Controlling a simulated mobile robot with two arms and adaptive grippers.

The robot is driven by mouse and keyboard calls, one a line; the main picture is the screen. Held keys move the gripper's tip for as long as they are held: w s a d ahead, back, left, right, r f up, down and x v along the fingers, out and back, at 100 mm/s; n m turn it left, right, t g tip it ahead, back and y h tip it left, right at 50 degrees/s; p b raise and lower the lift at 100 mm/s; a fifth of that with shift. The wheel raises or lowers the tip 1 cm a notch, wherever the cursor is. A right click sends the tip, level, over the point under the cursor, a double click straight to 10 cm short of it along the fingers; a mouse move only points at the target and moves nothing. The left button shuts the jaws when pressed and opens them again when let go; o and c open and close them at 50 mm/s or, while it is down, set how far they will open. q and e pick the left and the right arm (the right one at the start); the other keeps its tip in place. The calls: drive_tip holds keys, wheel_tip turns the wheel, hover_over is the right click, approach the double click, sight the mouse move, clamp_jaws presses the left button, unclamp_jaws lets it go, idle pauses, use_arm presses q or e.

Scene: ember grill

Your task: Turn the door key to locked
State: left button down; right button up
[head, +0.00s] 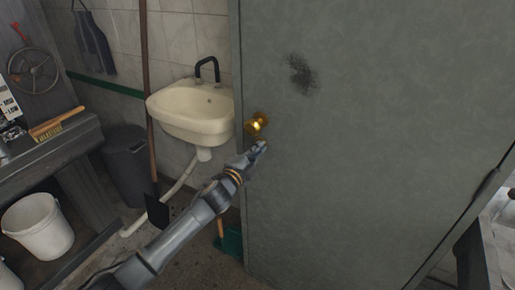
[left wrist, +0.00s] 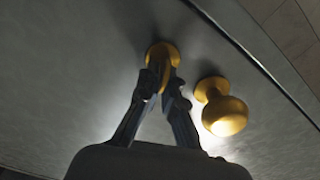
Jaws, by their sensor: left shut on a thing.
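The grey-green door (head: 370,150) fills the right half of the head view. A round brass knob (head: 257,123) sits near its left edge; the knob also shows in the left wrist view (left wrist: 223,108). Beside the knob in the left wrist view is the brass key piece (left wrist: 162,54) on its round plate. My left gripper (head: 259,148) is just below the knob in the head view. In the left wrist view its fingers (left wrist: 162,84) are closed on the key piece, partly hiding it. I cannot tell the key's exact angle. My right gripper is not in view.
A cream sink (head: 190,112) is on the wall left of the door. A dark bin (head: 126,165), a long-handled tool (head: 150,100) and a white bucket (head: 38,226) stand at the left. A workbench (head: 45,150) is at the far left.

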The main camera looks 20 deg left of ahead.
use_arm(q)
drive_tip(key=shift+f+m, duration=0.15)
drive_tip(key=shift+m, duration=1.45)
drive_tip(key=c, duration=1.5)
unclamp_jaws()
drive_tip(key=shift+c, duration=0.2)
drive_tip(key=v, duration=1.2)
drive_tip(key=shift+f, duration=0.1)
